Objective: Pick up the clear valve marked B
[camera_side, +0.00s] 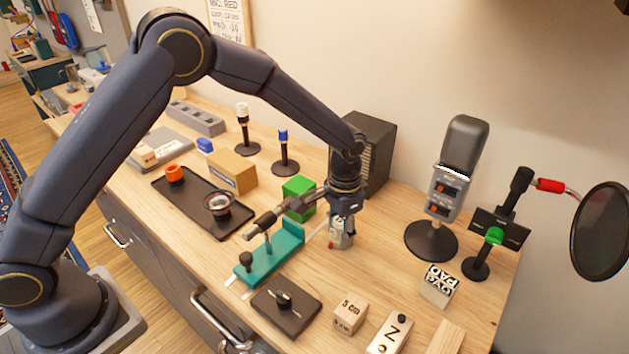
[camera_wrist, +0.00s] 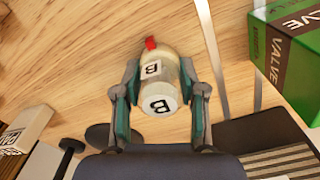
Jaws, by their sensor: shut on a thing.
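The clear valve marked B (camera_wrist: 160,70) has a pale body, white labels with a black B and a red tip. In the wrist view it sits between the two fingers of my gripper (camera_wrist: 159,88), which is shut on it. In the side view the valve (camera_side: 341,237) hangs below my gripper (camera_side: 343,214), close to the wooden tabletop. I cannot tell whether it touches the table. The fingers hide part of it in the side view.
A green box marked VALVE (camera_wrist: 285,60) stands close by; it also shows in the side view (camera_side: 300,187). A teal stand (camera_side: 268,258) is to the left. A microphone (camera_side: 459,150) on a round base is to the right. Bare tabletop lies just in front.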

